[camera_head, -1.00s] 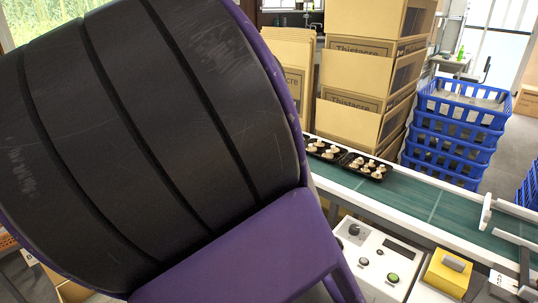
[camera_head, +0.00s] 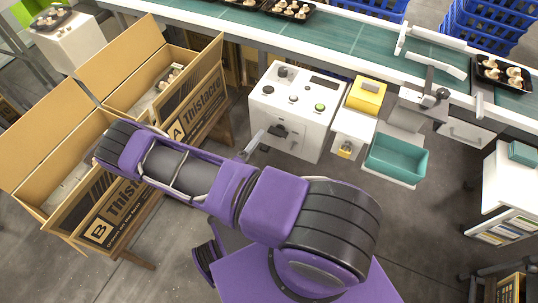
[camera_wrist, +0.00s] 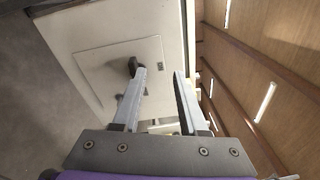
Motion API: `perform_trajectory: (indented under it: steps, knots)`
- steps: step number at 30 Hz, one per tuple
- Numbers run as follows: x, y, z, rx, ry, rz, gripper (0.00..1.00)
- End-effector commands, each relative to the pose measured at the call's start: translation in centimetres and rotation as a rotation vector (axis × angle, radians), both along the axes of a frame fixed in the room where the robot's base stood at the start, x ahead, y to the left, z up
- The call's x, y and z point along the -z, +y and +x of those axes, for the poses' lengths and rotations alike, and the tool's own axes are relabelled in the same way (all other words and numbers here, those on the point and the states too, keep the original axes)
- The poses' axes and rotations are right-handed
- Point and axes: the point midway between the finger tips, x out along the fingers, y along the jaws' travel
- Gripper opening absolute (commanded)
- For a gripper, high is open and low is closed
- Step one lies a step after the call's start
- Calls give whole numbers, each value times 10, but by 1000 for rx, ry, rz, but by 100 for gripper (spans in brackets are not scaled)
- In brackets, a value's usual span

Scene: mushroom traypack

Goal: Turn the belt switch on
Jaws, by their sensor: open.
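The white control box (camera_head: 268,105) stands below the conveyor. A black rotary handle (camera_head: 280,131), which looks like the belt switch, is on its front face. Knobs and a green button (camera_head: 319,107) are on its top. My gripper (camera_head: 255,143) shows as grey fingers just left of the handle, partly hidden by my arm. In the wrist view my gripper (camera_wrist: 160,76) is open and empty, facing the box's front panel (camera_wrist: 93,62). The black handle (camera_wrist: 133,66) shows at the tip of the left finger, outside the gap; I cannot tell whether they touch.
The green conveyor belt (camera_head: 340,35) runs behind the box with mushroom trays (camera_head: 291,9) on it. Open cardboard cartons (camera_head: 205,100) stand at left, close to my arm. A yellow device (camera_head: 367,94) and teal bin (camera_head: 397,160) are at right. Floor in front of the box is partly clear.

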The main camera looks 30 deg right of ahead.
Motion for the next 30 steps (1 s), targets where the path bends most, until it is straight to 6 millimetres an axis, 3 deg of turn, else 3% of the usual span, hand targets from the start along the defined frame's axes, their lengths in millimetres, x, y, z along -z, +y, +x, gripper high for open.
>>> perform_trajectory:
  steps: [3, 9, 30]
  knots:
    - [30, -8, -21, -53, 155, -86, 42]
    - [46, -12, -31, -87, 237, -130, 42]
    - [46, -65, 13, -88, 231, -128, 42]
